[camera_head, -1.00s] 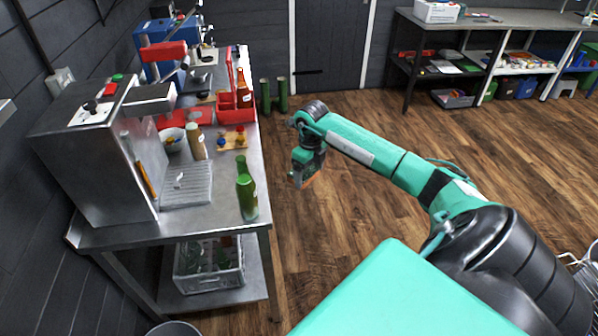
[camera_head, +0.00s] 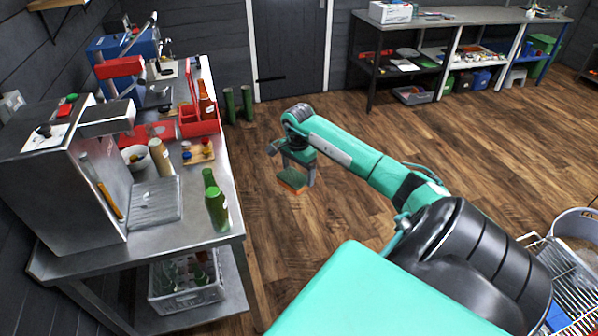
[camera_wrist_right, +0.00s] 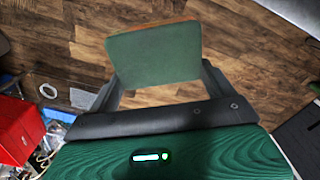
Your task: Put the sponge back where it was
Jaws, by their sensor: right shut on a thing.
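The sponge (camera_head: 292,180) has a green side and an orange side. My right gripper (camera_head: 298,172) is shut on it and holds it in the air over the wooden floor, to the right of the steel table. In the right wrist view the sponge (camera_wrist_right: 155,57) shows its green face between the two fingers of the gripper (camera_wrist_right: 158,80). My left gripper is in neither view.
The steel table (camera_head: 150,232) at left bears a machine (camera_head: 65,180), green bottles (camera_head: 215,205), a red carrier (camera_head: 200,118) and a bowl. A grey crate (camera_head: 187,285) sits on its lower shelf. A long bench (camera_head: 460,28) stands at the back right. A metal rack (camera_head: 570,285) is at lower right. Open floor lies between.

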